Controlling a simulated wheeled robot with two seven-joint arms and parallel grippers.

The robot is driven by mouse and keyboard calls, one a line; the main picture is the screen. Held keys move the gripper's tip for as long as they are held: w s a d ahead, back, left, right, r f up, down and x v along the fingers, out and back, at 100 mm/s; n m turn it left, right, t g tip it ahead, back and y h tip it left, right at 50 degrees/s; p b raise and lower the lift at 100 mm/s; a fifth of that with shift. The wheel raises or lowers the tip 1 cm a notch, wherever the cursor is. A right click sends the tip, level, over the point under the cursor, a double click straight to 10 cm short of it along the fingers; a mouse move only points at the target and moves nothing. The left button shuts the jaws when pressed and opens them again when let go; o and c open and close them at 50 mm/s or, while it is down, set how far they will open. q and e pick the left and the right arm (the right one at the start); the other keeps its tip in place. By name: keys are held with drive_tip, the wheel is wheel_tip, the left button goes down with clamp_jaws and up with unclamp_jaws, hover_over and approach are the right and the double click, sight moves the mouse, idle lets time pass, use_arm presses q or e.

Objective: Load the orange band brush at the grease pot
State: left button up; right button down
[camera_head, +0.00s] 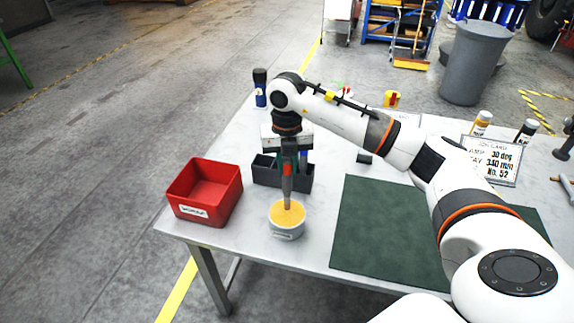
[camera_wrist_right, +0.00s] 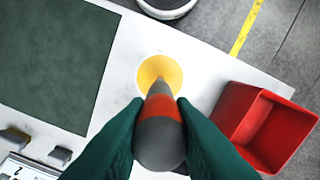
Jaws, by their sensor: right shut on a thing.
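The brush (camera_head: 287,186) has a dark grey handle and an orange-red band; it also shows in the right wrist view (camera_wrist_right: 160,130). My right gripper (camera_head: 287,160) is shut on its handle and points down. In the wrist view its dark green fingers (camera_wrist_right: 160,118) flank the handle. The brush stands roughly upright over the white grease pot (camera_head: 287,233), with its lower end at the yellow grease. The grease also shows in the wrist view (camera_wrist_right: 150,71). I cannot tell how deep the tip is. My left gripper is not in view.
A red bin (camera_head: 228,203) stands left of the pot, near the table edge. A dark caddy (camera_head: 266,177) is just behind the pot, partly hidden by my gripper. A green mat (camera_head: 385,225) lies to the right.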

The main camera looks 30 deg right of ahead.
drive_tip(key=shift+r+p, duration=1.5)
drive_tip(key=shift+r, duration=1.1)
drive_tip(key=shift+f, duration=0.1)
